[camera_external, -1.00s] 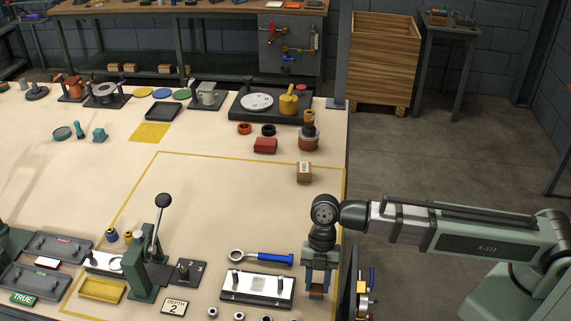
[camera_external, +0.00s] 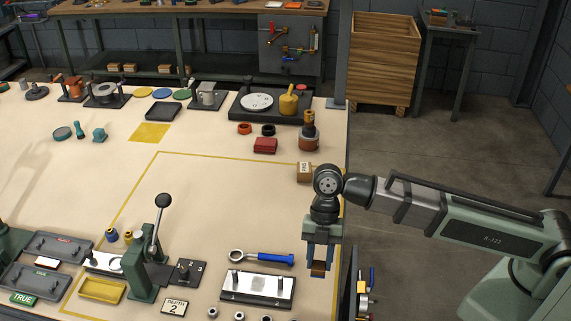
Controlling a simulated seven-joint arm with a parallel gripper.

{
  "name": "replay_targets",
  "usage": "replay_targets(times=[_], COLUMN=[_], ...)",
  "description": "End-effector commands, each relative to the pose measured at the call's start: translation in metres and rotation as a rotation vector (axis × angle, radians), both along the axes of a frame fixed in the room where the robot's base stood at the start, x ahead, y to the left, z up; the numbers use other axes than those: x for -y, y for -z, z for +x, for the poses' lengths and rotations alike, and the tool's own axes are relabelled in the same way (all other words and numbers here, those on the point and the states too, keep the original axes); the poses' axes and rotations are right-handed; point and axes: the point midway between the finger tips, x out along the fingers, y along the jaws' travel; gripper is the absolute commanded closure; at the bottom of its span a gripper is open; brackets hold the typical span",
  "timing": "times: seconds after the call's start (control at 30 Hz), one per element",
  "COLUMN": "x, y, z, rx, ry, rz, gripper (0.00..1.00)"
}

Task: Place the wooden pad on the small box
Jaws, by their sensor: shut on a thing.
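My gripper (camera_external: 318,266) is near the right edge of the table, right of the silver plate, with its fingers pointing down. It is shut on a brown block, which I take for the wooden pad (camera_external: 318,270), held at the fingertips. I cannot tell how high it is above the table. A small cardboard-coloured box (camera_external: 304,173) with a white label stands on the table behind my gripper, just left of my wrist in the picture. The pad and the box are apart.
A red block (camera_external: 265,145) and a brown stacked cylinder (camera_external: 309,138) stand beyond the box. A silver plate with posts (camera_external: 257,288) and a blue-handled wrench (camera_external: 262,257) lie left of my gripper. A lever press (camera_external: 150,260) stands further left. The table middle is clear.

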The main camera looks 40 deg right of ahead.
Motion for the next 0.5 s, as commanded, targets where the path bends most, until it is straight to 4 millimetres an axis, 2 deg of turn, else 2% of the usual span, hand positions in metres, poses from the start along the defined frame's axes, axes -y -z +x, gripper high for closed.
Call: replay_targets(times=[0.17, 0.5], x=[0.024, 0.089], y=[0.0, -0.003], z=[0.027, 0.1], rx=[0.0, 0.002], ry=[0.06, 0.218], rz=[0.0, 0.002], gripper=[0.92, 0.92])
